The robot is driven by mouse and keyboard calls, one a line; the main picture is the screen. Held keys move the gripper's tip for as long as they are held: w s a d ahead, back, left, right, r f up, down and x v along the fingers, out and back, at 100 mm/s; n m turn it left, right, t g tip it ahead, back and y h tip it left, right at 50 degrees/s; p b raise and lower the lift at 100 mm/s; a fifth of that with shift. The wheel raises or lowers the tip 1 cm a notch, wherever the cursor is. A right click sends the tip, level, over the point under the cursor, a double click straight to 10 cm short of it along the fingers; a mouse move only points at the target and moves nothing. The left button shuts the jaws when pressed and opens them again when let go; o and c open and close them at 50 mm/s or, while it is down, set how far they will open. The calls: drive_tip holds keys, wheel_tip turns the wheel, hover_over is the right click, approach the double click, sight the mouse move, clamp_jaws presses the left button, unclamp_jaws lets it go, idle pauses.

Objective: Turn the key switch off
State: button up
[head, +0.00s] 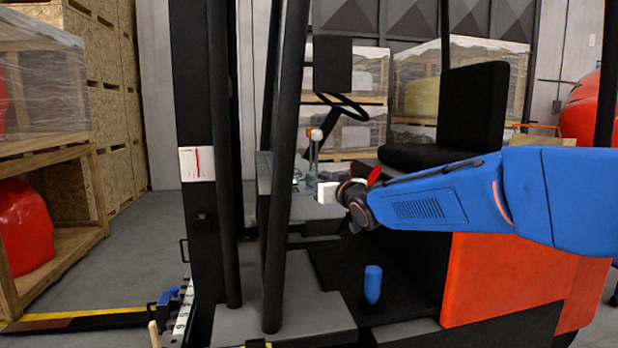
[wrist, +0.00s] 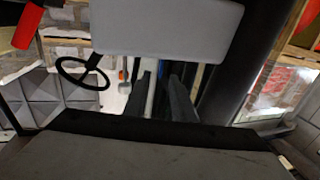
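The forklift's grey front console (head: 263,207) stands below the steering wheel (head: 342,106), with a small green light (head: 296,178) on its top. I cannot make out the key switch for certain in either view. My gripper (head: 328,192) is at the end of my blue arm, just right of the console's top in the head view. Its pale end shows, but its fingertips cannot be told apart, and I see nothing held. In the wrist view a pale block fills the top centre, and the steering wheel (wrist: 82,73) is at the left.
Dark upright posts (head: 287,170) stand left of the console. The black seat (head: 472,110) is right of the wheel, above my arm. A blue upright piece (head: 372,285) is on the floor plate.

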drive_tip(key=shift+x, duration=3)
clamp_jaws()
